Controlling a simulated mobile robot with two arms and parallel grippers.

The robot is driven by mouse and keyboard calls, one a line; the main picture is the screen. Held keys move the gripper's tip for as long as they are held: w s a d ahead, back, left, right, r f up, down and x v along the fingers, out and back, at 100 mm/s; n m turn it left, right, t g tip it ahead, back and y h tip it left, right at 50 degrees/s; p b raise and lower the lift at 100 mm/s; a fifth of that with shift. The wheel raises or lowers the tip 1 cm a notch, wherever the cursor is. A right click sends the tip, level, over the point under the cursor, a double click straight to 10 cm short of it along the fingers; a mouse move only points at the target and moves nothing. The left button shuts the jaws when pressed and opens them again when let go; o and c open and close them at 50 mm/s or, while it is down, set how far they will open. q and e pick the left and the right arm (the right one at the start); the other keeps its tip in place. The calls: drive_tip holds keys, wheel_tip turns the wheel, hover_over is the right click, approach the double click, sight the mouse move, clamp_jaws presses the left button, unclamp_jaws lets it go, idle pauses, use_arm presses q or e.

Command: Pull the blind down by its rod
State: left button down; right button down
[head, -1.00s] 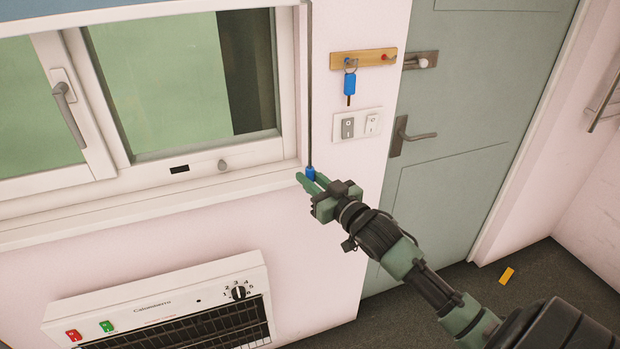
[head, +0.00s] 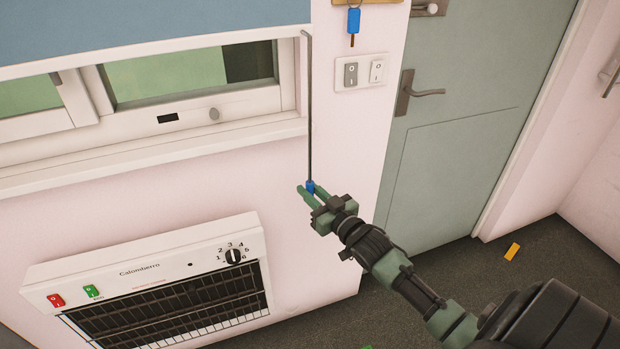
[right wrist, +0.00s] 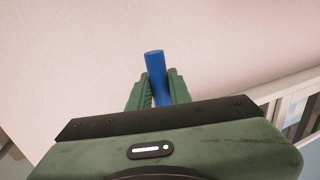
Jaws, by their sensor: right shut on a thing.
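The blind (head: 160,22) is a blue sheet with a pale bottom edge, covering the upper part of the window in the head view. Its thin dark rod (head: 309,110) hangs at the right side of the window and ends in a blue handle (head: 310,186). My right gripper (head: 307,190) is shut on the blue handle, below the sill. In the right wrist view the blue handle (right wrist: 155,70) stands between the two green fingers. My left gripper is not in view.
A white heater (head: 150,285) is on the wall below the window. Light switches (head: 363,72), a hanging blue key tag (head: 353,20) and a grey-green door (head: 460,120) are to the right. A yellow piece (head: 512,252) lies on the dark floor.

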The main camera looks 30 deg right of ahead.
wheel_tip(320, 180, down, 10)
drive_tip(key=b, duration=0.4)
drive_tip(key=shift+f+b, duration=0.25)
drive_tip(key=shift+b, duration=0.15)
drive_tip(key=c, duration=1.3)
unclamp_jaws()
drive_tip(key=s, duration=0.7)
drive_tip(key=shift+s, duration=0.4)
drive_tip(key=shift+d, duration=0.1)
